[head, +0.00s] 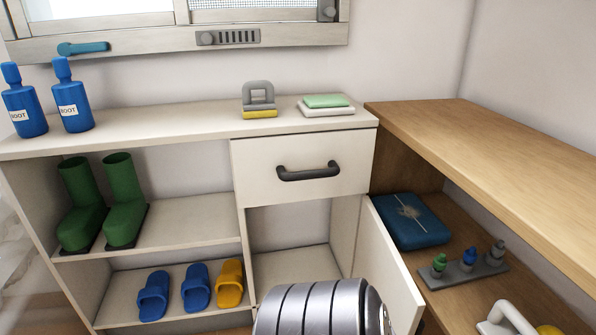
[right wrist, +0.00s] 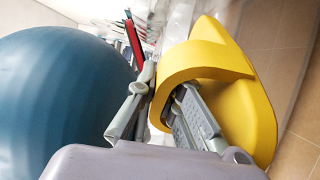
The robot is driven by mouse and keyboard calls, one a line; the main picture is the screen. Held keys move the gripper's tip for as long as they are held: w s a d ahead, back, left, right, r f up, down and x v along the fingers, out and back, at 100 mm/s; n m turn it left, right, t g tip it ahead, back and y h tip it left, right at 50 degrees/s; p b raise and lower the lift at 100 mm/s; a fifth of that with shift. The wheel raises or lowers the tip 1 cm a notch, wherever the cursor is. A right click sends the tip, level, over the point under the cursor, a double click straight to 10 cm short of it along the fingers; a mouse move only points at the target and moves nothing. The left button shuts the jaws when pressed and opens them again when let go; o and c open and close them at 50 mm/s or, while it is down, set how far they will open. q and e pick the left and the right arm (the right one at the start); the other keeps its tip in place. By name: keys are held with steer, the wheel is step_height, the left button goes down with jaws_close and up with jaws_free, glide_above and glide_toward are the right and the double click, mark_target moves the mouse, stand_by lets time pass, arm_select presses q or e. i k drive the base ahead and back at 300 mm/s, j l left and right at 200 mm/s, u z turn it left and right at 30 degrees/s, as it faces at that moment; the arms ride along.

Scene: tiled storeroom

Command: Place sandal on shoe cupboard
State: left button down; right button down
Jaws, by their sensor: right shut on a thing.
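The shoe cupboard (head: 190,238) stands against the wall in the head view. Its lower left shelf holds two blue sandals (head: 197,286) and one yellow sandal (head: 230,284) at the right end of the row. In the right wrist view, my right gripper (right wrist: 158,100) is shut on the strap of another yellow sandal (right wrist: 236,95), with one finger inside the strap opening. The held sandal is not visible in the head view. My left gripper is in neither view.
Green boots (head: 125,205) stand on the upper shelf. Blue bottles (head: 72,103) stand on top. The cupboard door (head: 385,270) is open beside an empty lower right compartment. A wooden bench (head: 500,145) is at right. A large blue ball (right wrist: 65,105) is close to the right gripper.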

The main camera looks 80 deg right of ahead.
mark_target(281, 277)
steer(key=i+j+z, duration=0.35)
steer(key=z, duration=1.45)
steer(key=i, duration=0.5)
